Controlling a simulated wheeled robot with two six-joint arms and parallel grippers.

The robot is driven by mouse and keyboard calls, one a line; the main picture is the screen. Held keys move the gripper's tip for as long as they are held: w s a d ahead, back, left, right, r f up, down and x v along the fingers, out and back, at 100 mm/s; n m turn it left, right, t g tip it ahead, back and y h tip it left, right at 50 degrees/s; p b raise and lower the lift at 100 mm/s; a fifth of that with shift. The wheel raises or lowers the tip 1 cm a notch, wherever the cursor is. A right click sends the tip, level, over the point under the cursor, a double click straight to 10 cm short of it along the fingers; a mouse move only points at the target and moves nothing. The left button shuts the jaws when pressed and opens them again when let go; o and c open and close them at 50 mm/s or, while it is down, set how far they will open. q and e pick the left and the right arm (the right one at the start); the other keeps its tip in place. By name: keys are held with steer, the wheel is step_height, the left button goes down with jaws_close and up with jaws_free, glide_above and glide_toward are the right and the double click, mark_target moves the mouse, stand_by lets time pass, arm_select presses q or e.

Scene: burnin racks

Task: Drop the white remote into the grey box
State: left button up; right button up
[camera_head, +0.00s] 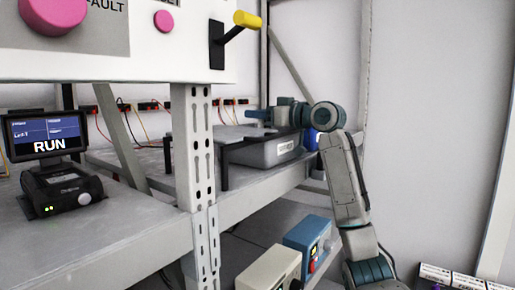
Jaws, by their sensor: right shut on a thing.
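A grey box (270,153) with a white label on its side stands on the middle shelf, partly hidden by a dark frame. My right arm rises from the lower right and bends left above the shelf. My right gripper (259,114) is small in the view, over the back of the grey box's area. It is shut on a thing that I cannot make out. I cannot pick out the white remote anywhere in view. My left gripper is not in view.
A perforated rack post (193,140) stands in front of the shelf. A black device with a RUN screen (48,136) is at left. A panel (135,58) with pink buttons and a yellow-tipped lever (247,20) hangs above. Blue (307,244) and beige (268,269) units sit below.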

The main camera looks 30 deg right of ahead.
steer(key=o, duration=0.7)
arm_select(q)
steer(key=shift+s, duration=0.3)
arm_select(e)
steer(key=o, duration=0.4)
steer(key=shift+c, duration=0.2)
steer(key=shift+s+d+f+b, duration=0.15)
steer(key=shift+s+d+b, duration=0.1)
steer(key=shift+s+b, duration=0.2)
arm_select(q)
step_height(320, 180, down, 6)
steer(key=b, duration=0.5)
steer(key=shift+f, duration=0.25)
arm_select(e)
steer(key=v, duration=0.9)
steer(key=shift+s, duration=0.35)
